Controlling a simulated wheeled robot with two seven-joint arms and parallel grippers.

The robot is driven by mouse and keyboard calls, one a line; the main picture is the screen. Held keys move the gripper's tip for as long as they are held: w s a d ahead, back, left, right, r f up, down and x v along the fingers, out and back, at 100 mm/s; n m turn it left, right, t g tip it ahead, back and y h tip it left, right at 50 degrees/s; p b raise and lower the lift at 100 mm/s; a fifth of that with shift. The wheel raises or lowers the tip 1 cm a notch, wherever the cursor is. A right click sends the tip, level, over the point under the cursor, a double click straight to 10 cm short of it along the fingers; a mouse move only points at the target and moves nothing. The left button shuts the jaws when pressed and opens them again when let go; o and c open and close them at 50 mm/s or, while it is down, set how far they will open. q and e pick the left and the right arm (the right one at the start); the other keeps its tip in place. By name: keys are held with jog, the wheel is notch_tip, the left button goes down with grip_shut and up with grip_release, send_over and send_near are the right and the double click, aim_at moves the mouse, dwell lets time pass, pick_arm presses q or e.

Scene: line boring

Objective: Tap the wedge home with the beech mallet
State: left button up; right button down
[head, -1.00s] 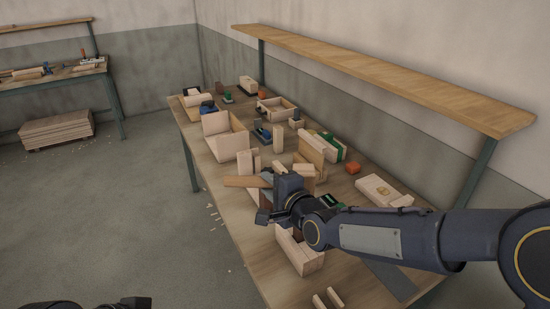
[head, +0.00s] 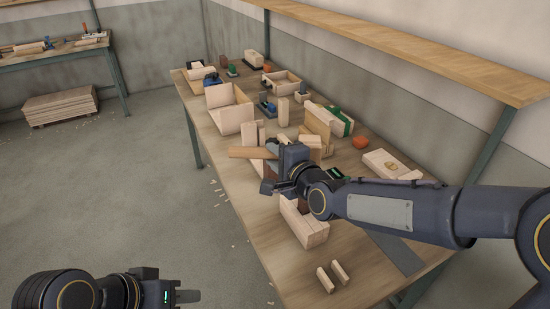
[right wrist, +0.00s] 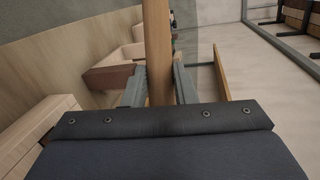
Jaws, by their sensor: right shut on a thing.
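My right gripper (head: 272,187) is over the middle of the workbench, shut on a wooden bar. The bar looks like the mallet handle (head: 248,153) and sticks out to the left in the head view. In the right wrist view the handle (right wrist: 158,50) stands between the two fingers (right wrist: 158,86). I cannot make out the mallet's head. A dark brown block (right wrist: 108,77) shows left of the fingers in the right wrist view. I cannot pick out the wedge for certain. My left gripper (head: 186,296) is low at the left, off the bench; its jaw opening does not show.
The workbench (head: 360,260) carries an open wooden box (head: 234,118), a pale block assembly (head: 304,226), two small sticks (head: 332,276), a block with a green band (head: 335,121) and an orange object (head: 360,142). A shelf (head: 420,55) runs above its back. The floor at left is open.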

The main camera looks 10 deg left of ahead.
notch_tip(320, 180, down, 4)
jog(key=b, duration=0.5)
jog(key=shift+f, duration=0.25)
jog(key=shift+b, duration=0.4)
dwell(0.6)
notch_tip(320, 180, up, 2)
jog(key=shift+p, duration=0.6)
